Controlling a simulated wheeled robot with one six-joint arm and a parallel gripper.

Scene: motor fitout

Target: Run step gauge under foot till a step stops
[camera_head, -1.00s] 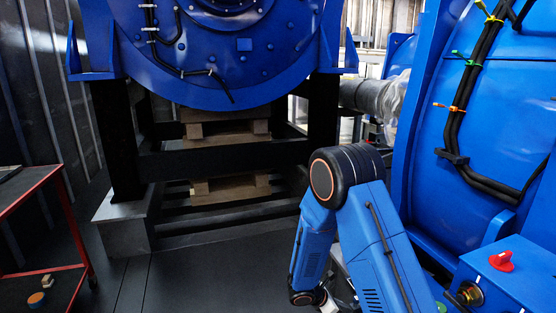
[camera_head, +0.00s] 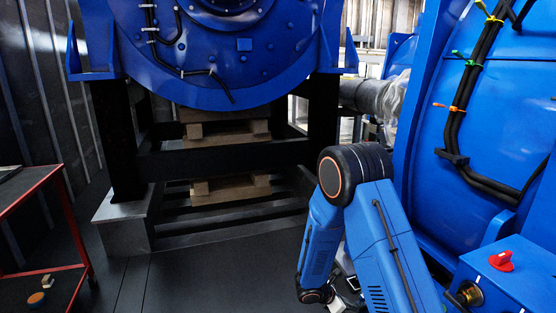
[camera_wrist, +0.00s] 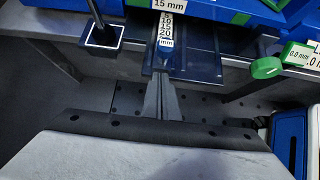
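In the wrist view my gripper (camera_wrist: 163,85) has its two dark fingers close together, pointing away from the camera. The gauge points forward towards a blue edge with a green strip and a "15 mm" label (camera_wrist: 170,4). I take this blue part to be the foot, but cannot tell whether the gauge's far end is under it or touching it. In the head view the gripper and gauge are hidden or out of frame.
In the wrist view a black post in a light square frame (camera_wrist: 101,36) stands left of the gauge. In the head view a red-framed table (camera_head: 65,200) stands left, a control box (camera_head: 510,270) right.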

